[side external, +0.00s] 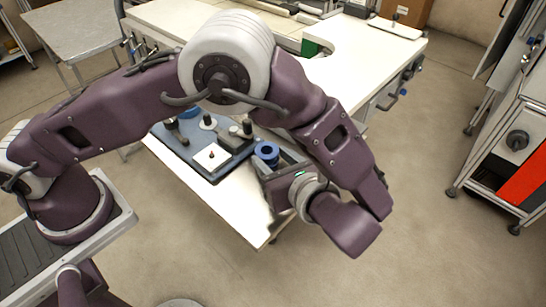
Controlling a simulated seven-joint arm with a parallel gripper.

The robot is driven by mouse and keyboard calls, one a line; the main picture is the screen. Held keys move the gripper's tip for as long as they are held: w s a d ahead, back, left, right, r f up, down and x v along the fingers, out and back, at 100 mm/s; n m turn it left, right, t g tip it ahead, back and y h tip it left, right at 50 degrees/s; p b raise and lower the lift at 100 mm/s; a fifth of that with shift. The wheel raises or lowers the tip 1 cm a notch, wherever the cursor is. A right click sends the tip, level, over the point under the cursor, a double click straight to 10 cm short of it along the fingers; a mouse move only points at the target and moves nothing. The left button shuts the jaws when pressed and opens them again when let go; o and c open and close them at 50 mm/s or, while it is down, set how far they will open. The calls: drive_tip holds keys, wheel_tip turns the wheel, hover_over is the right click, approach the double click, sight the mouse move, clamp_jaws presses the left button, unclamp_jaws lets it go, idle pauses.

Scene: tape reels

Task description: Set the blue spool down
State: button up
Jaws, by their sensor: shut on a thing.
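The blue spool (267,151) shows as a blue ring with a dark centre, near the right end of the blue-grey board in the side external view. My gripper (277,161) is shut on the spool from its near right side. The fingers and wrist hide part of it. I cannot tell whether the spool touches the surface beneath it or hangs just above it.
The white table (228,206) has bare room in front of the board, up to its near corner. Another blue round part (189,110) shows behind the board's posts, partly hidden. A larger white bench (365,62) stands behind. A wheeled cabinet (505,150) is at far right.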

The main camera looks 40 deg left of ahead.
drive_tip(key=shift+f, duration=0.1)
drive_tip(key=o, duration=1.3)
